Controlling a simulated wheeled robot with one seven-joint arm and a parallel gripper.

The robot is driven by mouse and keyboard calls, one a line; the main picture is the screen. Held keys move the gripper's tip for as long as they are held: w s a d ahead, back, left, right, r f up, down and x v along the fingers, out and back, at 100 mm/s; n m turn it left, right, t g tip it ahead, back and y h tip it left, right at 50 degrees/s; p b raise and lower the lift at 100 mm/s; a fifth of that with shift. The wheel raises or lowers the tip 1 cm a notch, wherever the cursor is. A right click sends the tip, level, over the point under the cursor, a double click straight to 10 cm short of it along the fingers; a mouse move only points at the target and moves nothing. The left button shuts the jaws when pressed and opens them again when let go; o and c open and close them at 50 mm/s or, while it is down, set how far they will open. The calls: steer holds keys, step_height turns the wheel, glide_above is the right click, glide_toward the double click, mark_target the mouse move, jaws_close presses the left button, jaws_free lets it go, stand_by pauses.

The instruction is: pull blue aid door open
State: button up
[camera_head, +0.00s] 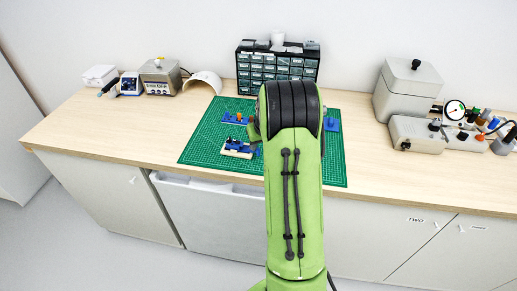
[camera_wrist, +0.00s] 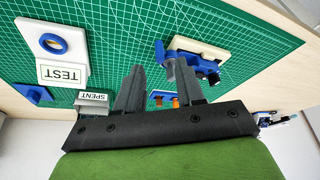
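A blue aid (camera_head: 235,144) sits on a cream block near the front left of the green mat. In the wrist view the blue aid (camera_wrist: 204,67) lies on its cream block (camera_wrist: 212,48), with dark parts at its side. My gripper (camera_wrist: 160,76) is open, its two grey fingers apart with nothing seen between their tips. The right finger is close to the aid's dark part; I cannot tell whether they touch. Whether the aid's door is open or shut is too small to tell. In the head view my arm hides most of the gripper.
The green cutting mat (camera_head: 203,146) also holds a blue tray (camera_head: 229,121) with orange bits, a TEST pad (camera_wrist: 68,26) with a blue ring, and a SPENT box (camera_wrist: 92,99). A drawer cabinet (camera_head: 270,70) stands behind; grey instruments (camera_head: 416,135) stand right.

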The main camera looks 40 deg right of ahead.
mark_target(258, 149)
steer(key=x, duration=0.3)
steer(key=shift+w+f, duration=0.2)
steer(key=shift+f, duration=0.15)
jaws_close()
steer(key=shift+s+d+n+y, duration=0.15)
steer(key=shift+d+n+y, duration=0.15)
steer(key=shift+d+n, duration=0.3)
steer(key=shift+d+n+y, duration=0.3)
steer(key=shift+n, duration=0.7)
jaws_free()
